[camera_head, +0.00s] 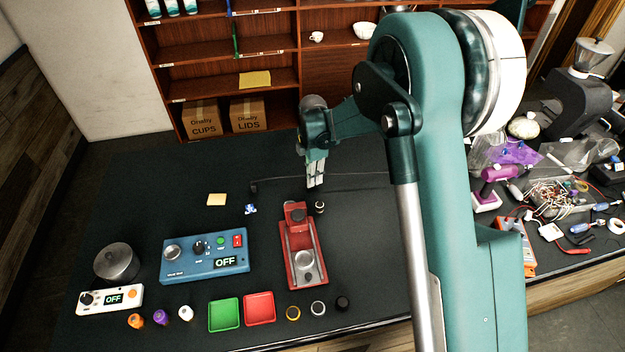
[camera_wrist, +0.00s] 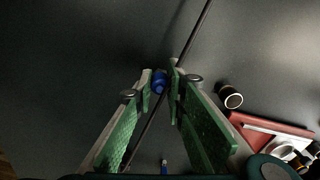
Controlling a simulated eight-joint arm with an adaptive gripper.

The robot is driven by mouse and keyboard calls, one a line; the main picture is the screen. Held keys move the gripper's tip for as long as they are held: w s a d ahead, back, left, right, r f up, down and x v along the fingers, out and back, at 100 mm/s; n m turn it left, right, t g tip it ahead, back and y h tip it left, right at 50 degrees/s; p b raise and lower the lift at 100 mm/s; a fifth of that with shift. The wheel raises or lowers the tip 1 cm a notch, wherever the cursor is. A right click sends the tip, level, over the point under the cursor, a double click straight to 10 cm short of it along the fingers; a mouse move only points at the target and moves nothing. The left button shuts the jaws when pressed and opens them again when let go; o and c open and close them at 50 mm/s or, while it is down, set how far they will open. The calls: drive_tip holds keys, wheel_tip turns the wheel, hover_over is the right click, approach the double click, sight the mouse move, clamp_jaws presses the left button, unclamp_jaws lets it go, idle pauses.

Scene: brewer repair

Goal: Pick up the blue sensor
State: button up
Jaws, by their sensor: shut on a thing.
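The blue sensor (camera_wrist: 159,82) is a small blue cylinder between my fingertips in the wrist view. My gripper (camera_wrist: 160,84), with green-lined fingers, is shut on it. In the head view my gripper (camera_head: 315,185) points down over the dark table, behind the red fixture (camera_head: 303,262). The sensor cannot be made out there, and its height above the table is hard to tell.
A small dark cylinder (camera_head: 320,207) stands close by and also shows in the wrist view (camera_wrist: 229,95). A thin cable (camera_head: 345,175) runs across the table. A blue control box (camera_head: 205,258), green tray (camera_head: 223,315) and red tray (camera_head: 259,308) are nearer. Clutter fills the right side.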

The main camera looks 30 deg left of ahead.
wheel_tip(320, 180, up, 9)
drive_tip(key=shift+f+b, duration=0.2)
drive_tip(key=shift+b, duration=0.1)
